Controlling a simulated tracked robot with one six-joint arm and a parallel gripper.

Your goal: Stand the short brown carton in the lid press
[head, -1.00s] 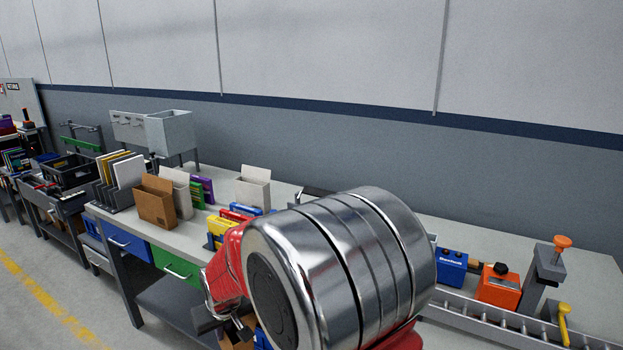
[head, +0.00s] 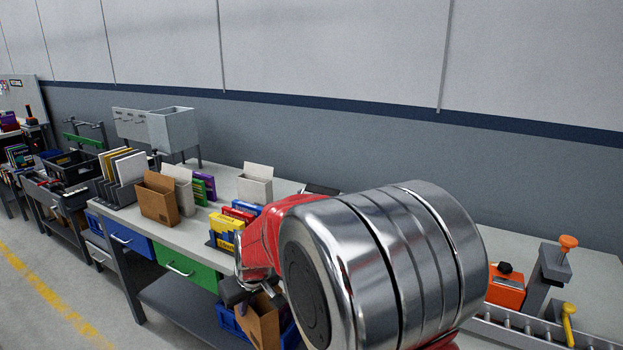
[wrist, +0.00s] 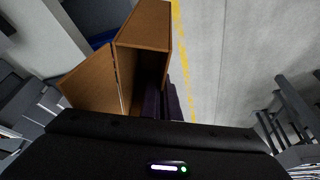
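A brown open-topped carton (head: 262,325) hangs at my gripper (head: 242,292), in front of the bench edge. In the wrist view the carton (wrist: 145,28) is tilted, with its flap out to the left. My gripper (wrist: 162,103) has its dark fingers at the carton's right wall, one inside and one outside, and looks shut on that wall. Another brown carton (head: 158,203) stands on the bench. A grey post with an orange knob (head: 553,268) and a yellow handle stands at the right; it may be the lid press. My arm hides the middle of the bench.
White cartons (head: 255,184), a file rack (head: 122,180) and yellow boxes (head: 226,231) stand on the bench. An orange box (head: 506,290) and a roller track (head: 510,330) lie at the right. A blue bin (head: 226,322) sits below the bench.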

